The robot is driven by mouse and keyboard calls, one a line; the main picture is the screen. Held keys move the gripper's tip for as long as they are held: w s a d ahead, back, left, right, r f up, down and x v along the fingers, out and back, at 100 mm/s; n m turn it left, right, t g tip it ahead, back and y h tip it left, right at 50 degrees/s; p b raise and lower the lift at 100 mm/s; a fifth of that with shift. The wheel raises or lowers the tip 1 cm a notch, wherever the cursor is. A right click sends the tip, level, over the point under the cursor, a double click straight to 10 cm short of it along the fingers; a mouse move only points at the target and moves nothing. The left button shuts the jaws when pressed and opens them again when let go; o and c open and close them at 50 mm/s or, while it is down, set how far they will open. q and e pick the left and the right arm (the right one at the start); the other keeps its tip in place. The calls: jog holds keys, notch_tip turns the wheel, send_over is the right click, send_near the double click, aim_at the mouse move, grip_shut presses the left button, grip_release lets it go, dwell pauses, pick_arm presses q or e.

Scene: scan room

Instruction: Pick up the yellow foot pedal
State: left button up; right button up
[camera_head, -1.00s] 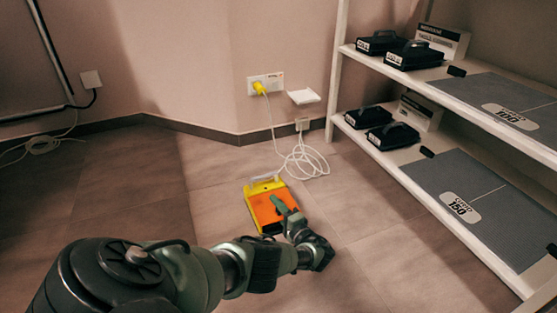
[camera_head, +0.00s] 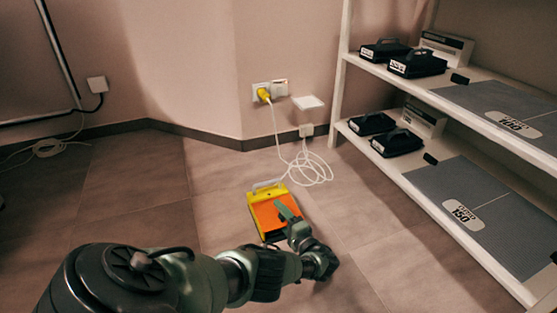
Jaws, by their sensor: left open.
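The yellow foot pedal (camera_head: 260,199) lies on the tiled floor near the middle of the head view. It has a yellow frame, an orange top plate and a pale handle bar at its far end. My left gripper (camera_head: 287,213) is over the right part of the pedal and hides some of its orange plate. The gripper is open. One finger shows against the orange; I cannot tell whether it touches the pedal. My right gripper is not in view.
A white cable (camera_head: 305,165) lies coiled behind the pedal, below a wall socket with a yellow plug (camera_head: 263,94). A white shelf (camera_head: 440,205) with black devices and grey mats stands at right. The floor left of the pedal is clear.

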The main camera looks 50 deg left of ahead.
pick_arm(q)
jog(key=p+v, duration=0.1)
jog(key=v, duration=0.6)
jog(key=shift+f, duration=0.1)
dwell(0.4)
